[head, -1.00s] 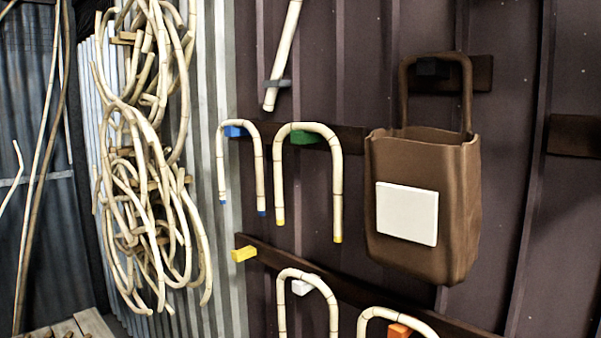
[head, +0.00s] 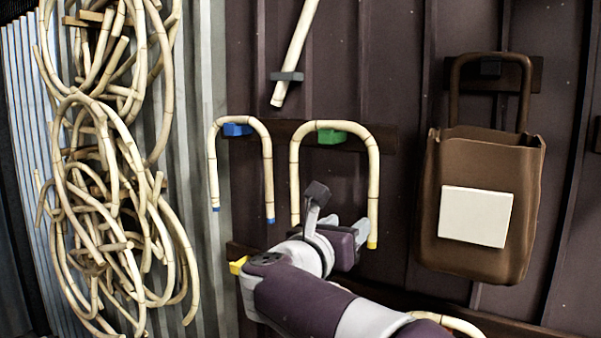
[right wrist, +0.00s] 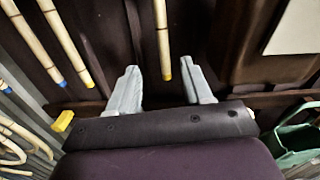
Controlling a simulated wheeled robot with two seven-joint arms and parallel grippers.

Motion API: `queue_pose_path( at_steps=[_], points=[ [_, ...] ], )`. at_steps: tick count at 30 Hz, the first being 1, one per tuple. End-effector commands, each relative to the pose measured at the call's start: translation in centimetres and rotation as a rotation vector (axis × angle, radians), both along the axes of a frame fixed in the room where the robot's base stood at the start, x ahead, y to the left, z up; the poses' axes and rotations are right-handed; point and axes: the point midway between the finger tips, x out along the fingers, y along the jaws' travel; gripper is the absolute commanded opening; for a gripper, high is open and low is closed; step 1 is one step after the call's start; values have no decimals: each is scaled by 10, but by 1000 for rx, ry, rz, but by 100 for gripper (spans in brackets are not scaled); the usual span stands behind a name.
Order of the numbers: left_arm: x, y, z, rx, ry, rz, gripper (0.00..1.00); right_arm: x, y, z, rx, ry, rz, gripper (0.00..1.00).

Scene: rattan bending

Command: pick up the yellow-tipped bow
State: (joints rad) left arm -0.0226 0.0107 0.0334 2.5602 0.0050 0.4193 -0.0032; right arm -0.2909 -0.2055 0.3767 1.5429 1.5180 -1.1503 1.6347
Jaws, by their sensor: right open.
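The yellow-tipped bow (head: 374,185) is a pale rattan arch hanging on a green peg (head: 331,137), both legs pointing down. My right gripper (head: 347,228) is open and empty, near the bow's lower right leg. In the right wrist view, the bow's right leg (right wrist: 162,38) comes down between the two spread fingers of the gripper (right wrist: 161,70), its yellow tip showing. I cannot tell whether they touch. In the head view my gripper is in front of the area between the legs, and the left leg's tip is partly hidden. My left gripper is not in view.
A blue-tipped bow (head: 212,165) hangs on a blue peg (head: 237,130) just left. A brown bag (head: 480,200) hangs close on the right. A yellow peg (head: 238,265) and a lower rail lie below. Coiled rattan (head: 100,170) hangs at far left.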

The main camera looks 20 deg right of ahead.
Motion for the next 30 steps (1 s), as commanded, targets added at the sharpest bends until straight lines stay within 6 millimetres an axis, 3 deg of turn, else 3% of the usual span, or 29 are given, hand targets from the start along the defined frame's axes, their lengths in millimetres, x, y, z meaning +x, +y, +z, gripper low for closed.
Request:
queue_pose_path(
  at_steps=[3, 9, 14, 19, 24, 30],
  points=[
    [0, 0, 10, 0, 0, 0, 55, 6, -4, 6, 30, -46, -17, 50],
    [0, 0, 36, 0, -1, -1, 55, 36, -34, 10, 27, -45, -13, 50],
    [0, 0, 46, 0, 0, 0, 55, 49, -49, 8, 26, -46, -11, 50],
    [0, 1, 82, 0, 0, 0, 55, 70, -72, 21, 26, -42, -12, 50],
    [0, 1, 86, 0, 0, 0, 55, 83, -86, 13, 25, -46, -9, 50],
    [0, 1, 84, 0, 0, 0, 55, 83, -87, 11, 25, -46, -7, 50]
  ],
)
